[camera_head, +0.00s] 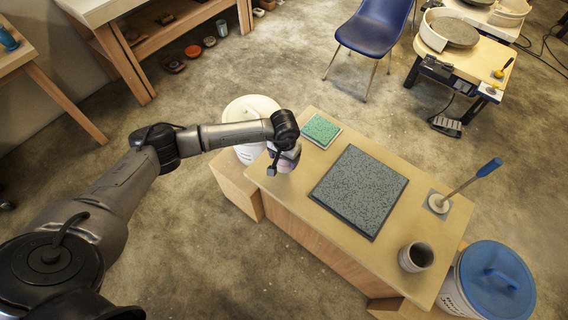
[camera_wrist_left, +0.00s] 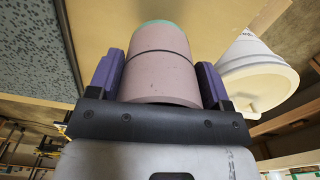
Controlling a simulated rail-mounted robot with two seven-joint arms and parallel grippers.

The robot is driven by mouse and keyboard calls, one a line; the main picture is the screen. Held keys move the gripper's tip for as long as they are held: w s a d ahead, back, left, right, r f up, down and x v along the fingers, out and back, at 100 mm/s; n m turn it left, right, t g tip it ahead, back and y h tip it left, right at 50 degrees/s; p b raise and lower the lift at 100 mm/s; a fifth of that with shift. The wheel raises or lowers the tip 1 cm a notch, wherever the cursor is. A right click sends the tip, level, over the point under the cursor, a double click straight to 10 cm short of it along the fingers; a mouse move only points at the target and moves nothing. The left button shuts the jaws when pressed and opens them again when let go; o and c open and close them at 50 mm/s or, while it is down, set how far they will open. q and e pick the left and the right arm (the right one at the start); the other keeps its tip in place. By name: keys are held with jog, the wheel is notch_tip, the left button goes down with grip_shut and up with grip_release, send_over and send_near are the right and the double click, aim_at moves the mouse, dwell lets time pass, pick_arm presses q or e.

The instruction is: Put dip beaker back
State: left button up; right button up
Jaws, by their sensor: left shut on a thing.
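My left gripper (camera_head: 284,158) is at the near left end of the wooden table, left of the small green tile. It is shut on a pale pinkish beaker (camera_wrist_left: 162,72), a smooth cylinder with a thin dark band and a green edge at its far end. The purple finger pads press on both sides of it in the left wrist view. In the head view my wrist hides much of the beaker, and I cannot tell whether its base touches the table. My right gripper is not in view.
The table (camera_head: 286,190) carries a green tile (camera_head: 322,130), a dark speckled slab (camera_head: 360,190), a blue-handled tool (camera_head: 468,184) on a grey square and a grey cup (camera_head: 416,257). A white bucket (camera_head: 246,108) stands behind; a blue-lidded bucket (camera_head: 495,279) stands at the right.

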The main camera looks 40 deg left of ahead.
aim_at(284, 164)
pick_arm(q)
jog(key=shift+f+b, duration=0.4)
jog(key=shift+f, duration=1.65)
jog(key=shift+f, duration=0.1)
jog(key=o, duration=1)
jog(key=shift+o, duration=0.2)
jog(key=shift+r, duration=0.2)
notch_tip(284, 164, up, 12)
jog(key=p, duration=0.2)
